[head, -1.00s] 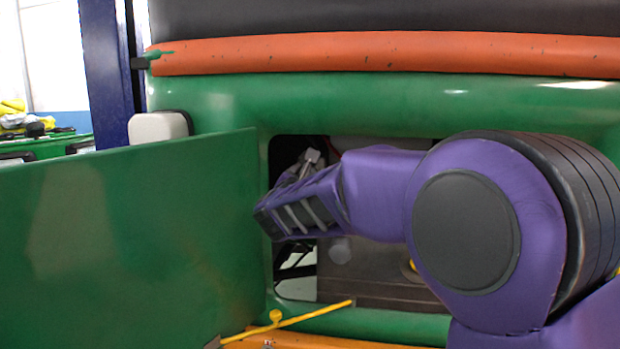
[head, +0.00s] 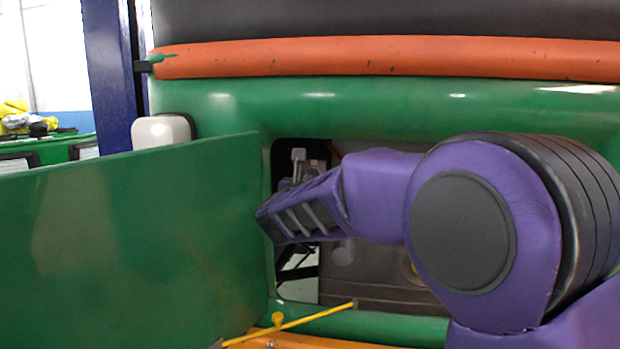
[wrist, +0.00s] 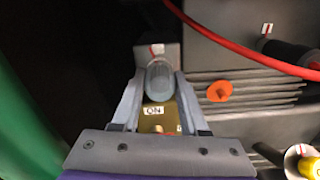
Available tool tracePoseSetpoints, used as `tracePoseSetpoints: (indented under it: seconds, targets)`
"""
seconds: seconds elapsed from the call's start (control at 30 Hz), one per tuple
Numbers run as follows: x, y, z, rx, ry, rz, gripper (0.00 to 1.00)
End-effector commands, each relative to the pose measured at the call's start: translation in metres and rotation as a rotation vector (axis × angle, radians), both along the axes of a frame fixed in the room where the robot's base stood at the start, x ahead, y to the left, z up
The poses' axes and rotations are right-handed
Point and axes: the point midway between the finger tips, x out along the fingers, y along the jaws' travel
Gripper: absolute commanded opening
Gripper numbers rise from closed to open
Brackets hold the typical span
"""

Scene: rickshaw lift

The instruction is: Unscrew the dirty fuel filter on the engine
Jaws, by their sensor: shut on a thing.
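In the wrist view a grey, round-ended cylinder, apparently the fuel filter (wrist: 159,82), sits between the two fingers of my gripper (wrist: 158,88). The fingers are shut on its sides. A gold plate with an "ON" label (wrist: 154,111) shows just below it, and a grey block with a red mark sits behind it. In the head view my gripper (head: 298,160) reaches into the engine opening; its pale tip shows there. My wrist hides the filter in that view. I cannot tell how dirty the filter is.
The engine (wrist: 240,100) has an orange cap (wrist: 220,91), a red hose (wrist: 235,45) and a yellow-and-white part (wrist: 303,163) to the right. A green door (head: 130,240) stands open left of the opening. A yellow rod (head: 290,324) crosses below. Green bodywork frames the opening closely.

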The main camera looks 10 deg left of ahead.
Motion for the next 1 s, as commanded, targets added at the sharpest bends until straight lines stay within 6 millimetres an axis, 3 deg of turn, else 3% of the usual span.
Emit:
tracePoseSetpoints:
  seconds: [0.3, 0.63, 1.0]
  targets:
    - [0.0004, -0.0003, 0.0013, -0.025, -0.001, 0.0, 0.0]
    - [0.0014, -0.0006, 0.0025, -0.342, 0.013, -0.002, 0.0]
    - [0.0016, -0.0007, 0.0034, -0.387, 0.014, -0.002, 0.0]
